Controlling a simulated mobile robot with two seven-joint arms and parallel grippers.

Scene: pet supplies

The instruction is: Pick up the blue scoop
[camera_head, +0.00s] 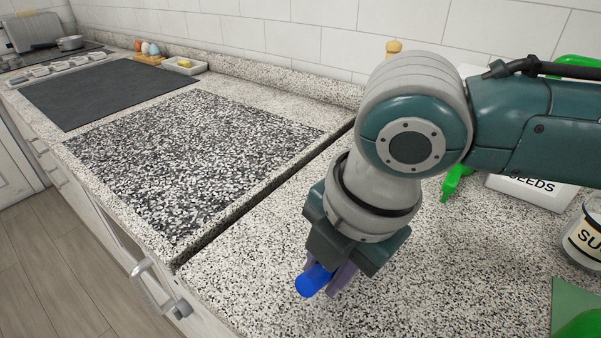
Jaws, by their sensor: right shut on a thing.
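The blue scoop (312,281) is in the head view, low and just right of the middle, above the speckled counter. Only a short, round blue part of it shows; the rest is hidden by my right gripper. My right gripper (340,282) points down and is shut on the blue scoop. I cannot tell whether the scoop still touches the counter. My left gripper is not in view.
At the right stand a white box marked SEEDS (532,190), a labelled jar (584,236) and a green item (456,180). A gap (270,196) splits the counter. The speckled panel (190,150) at left is clear. A tiled wall (300,30) closes the back.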

